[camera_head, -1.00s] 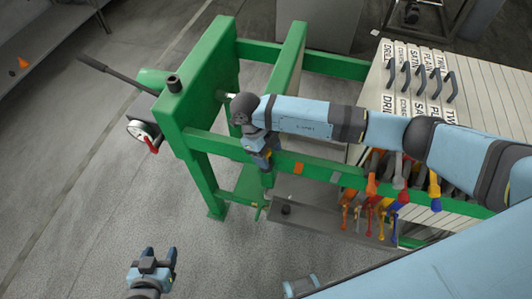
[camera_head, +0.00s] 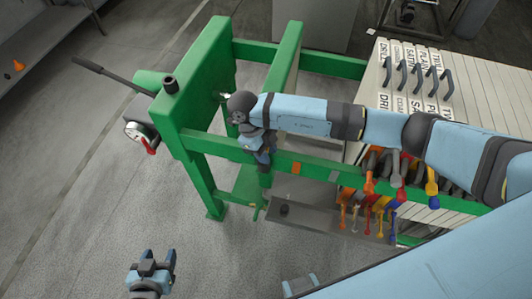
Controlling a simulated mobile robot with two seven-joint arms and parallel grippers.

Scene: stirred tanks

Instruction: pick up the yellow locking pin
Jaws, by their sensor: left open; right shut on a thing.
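My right gripper (camera_head: 264,160) reaches down at the front rail of the green frame (camera_head: 237,150), below the dark wrist of the arm coming from the right. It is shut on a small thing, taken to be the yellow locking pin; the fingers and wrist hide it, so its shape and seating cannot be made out. My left gripper (camera_head: 157,260) is open and empty over the grey floor at the lower left, well apart from the frame.
A red-marked valve or dial (camera_head: 143,133) and a long dark lever (camera_head: 105,72) are on the frame's left side. Pale labelled plates (camera_head: 455,100) with dark handles stand at the right, with coloured levers (camera_head: 402,180) below. A grey tray (camera_head: 320,217) lies under the rail.

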